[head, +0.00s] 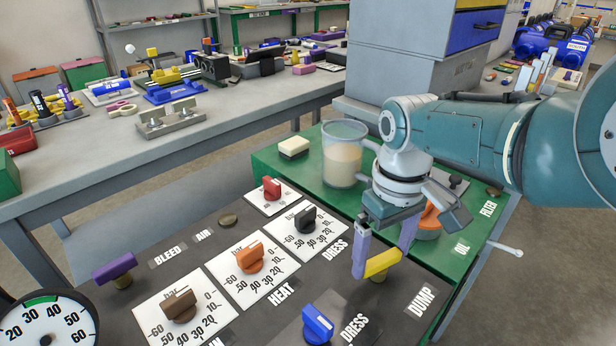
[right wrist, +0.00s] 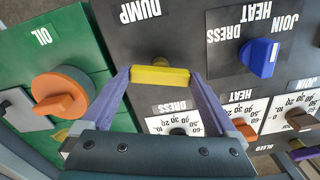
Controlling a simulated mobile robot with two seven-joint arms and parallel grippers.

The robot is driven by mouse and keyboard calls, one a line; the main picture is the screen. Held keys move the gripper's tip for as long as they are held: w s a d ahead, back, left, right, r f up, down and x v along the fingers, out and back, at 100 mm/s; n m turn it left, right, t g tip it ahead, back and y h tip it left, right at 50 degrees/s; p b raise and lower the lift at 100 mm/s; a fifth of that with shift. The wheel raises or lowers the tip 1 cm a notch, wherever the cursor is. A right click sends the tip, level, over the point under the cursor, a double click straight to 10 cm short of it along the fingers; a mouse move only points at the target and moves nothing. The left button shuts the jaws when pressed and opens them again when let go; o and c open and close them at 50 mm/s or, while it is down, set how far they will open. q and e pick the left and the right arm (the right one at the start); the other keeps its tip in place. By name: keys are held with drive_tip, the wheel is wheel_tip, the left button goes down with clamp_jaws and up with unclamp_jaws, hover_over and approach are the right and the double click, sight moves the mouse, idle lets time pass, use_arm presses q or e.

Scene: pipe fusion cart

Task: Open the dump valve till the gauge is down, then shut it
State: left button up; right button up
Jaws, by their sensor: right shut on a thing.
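The yellow dump valve handle (head: 383,263) sits on the dark panel beside the DUMP label (head: 420,300). My right gripper (head: 381,264) reaches down from the right and is shut on the handle, one purple finger at each end. The right wrist view also shows the yellow handle (right wrist: 160,76) between the fingertips. The round gauge (head: 45,325) is at the bottom left, with a green arc and numbers up to 60. It is cut off by the frame edge, and I cannot read its needle clearly. My left gripper is not in view.
Nearby on the panel are a blue knob (head: 317,323), a black knob (head: 305,220), orange (head: 250,258) and brown (head: 181,305) knobs, and a purple bleed handle (head: 114,268). A clear jar (head: 342,160) and an orange oil cap (head: 428,220) stand on the green top behind.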

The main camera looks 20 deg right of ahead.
sight(382, 258)
drive_tip(key=n, duration=0.3)
drive_tip(key=shift+n, duration=0.4)
idle(0.4)
drive_tip(key=o, duration=1)
wheel_tip(382, 258, up, 10)
drive_tip(key=p, duration=0.7)
